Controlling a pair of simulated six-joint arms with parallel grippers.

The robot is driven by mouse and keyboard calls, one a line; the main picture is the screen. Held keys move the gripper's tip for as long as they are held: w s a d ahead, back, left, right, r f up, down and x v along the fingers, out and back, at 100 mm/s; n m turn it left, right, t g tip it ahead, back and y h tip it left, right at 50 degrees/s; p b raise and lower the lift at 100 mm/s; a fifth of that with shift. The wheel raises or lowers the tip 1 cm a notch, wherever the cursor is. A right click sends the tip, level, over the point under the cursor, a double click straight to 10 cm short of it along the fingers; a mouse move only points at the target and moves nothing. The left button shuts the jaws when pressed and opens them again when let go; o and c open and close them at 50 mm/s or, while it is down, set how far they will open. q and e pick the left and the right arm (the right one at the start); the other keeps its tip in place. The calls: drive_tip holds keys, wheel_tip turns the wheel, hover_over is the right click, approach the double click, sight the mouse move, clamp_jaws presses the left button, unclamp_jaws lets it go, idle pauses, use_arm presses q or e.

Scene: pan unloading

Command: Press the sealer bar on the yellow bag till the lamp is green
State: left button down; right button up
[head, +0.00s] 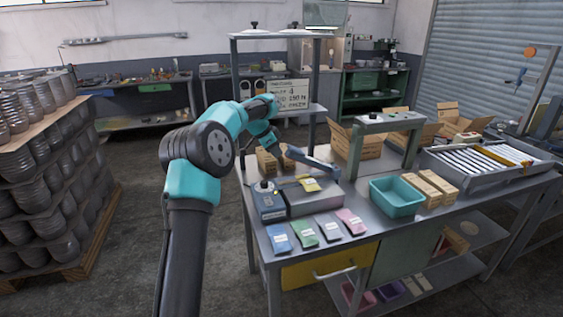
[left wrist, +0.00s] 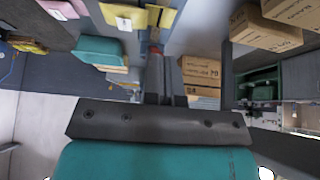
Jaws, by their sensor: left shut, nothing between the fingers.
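The sealer (head: 285,205) is a blue-grey box with a pale top on the metal bench. Its blue bar (head: 314,164) stands raised above the bed, sloping down to the right. The yellow bag (head: 309,185) lies on the bed under the bar's right part; a yellow bag also shows in the left wrist view (left wrist: 125,16). My left gripper (head: 277,145) is above the bar's left end, shut and empty; its fingers show in the left wrist view (left wrist: 154,50). I cannot tell whether it touches the bar. I cannot make out the lamp's colour. My right gripper is out of view.
A teal bin (head: 397,208) stands right of the sealer. Cardboard boxes (head: 356,142) stand behind, and a shelf frame (head: 283,36) rises near the gripper.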

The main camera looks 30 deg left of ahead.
use_arm(q)
drive_tip(key=v, duration=0.6)
idle(0.3)
